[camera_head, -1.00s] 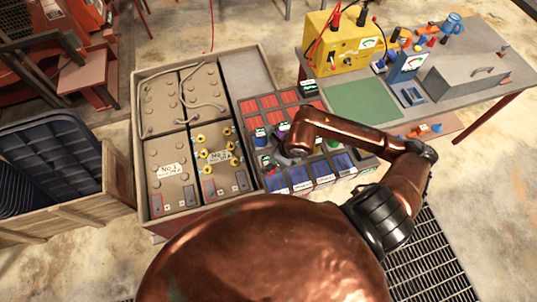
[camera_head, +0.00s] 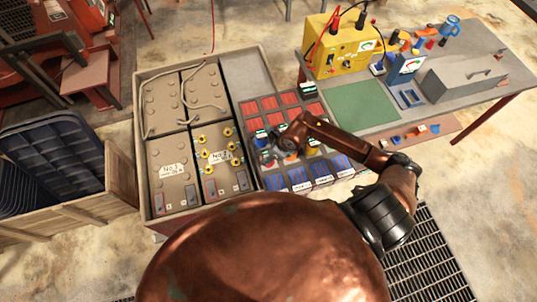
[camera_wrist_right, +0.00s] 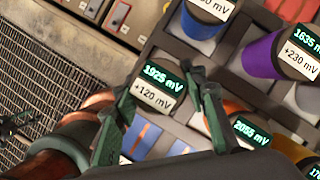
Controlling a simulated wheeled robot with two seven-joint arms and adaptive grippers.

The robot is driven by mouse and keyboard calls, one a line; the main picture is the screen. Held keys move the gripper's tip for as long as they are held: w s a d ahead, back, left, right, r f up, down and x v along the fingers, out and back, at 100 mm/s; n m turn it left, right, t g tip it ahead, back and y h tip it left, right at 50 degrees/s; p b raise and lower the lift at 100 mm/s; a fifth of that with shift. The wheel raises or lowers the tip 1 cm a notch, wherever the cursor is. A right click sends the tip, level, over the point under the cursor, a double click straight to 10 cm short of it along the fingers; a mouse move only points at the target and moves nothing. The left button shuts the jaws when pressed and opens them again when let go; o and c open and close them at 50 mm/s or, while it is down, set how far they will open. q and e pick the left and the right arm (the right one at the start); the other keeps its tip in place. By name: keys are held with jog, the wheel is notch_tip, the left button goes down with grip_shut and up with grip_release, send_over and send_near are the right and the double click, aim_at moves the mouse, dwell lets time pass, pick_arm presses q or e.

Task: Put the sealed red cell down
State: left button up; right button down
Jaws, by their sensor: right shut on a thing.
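My right gripper (camera_head: 272,154) is over the middle of the cell rack (camera_head: 262,101), between its red-topped and blue-topped slots. In the right wrist view my right gripper (camera_wrist_right: 168,88) has its green fingers on either side of a cell (camera_wrist_right: 155,88) whose top reads 1925 mV and +120 mV. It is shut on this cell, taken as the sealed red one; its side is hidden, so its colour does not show. I cannot tell whether its base touches the rack. My left gripper is not in view.
Close by in the wrist view are a blue cell (camera_wrist_right: 203,22), a purple cell (camera_wrist_right: 262,55) and an orange cell (camera_wrist_right: 240,128). Large grey batteries (camera_head: 165,152) stand left of the rack. A green mat (camera_head: 362,104) on the bench is clear.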

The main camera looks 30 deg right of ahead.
jog(key=shift+w, duration=0.1)
jog(key=c, duration=1.2)
grip_release()
jog(key=b+v, duration=0.1)
jog(key=v, duration=1.1)
jog(key=shift+a, duration=0.1)
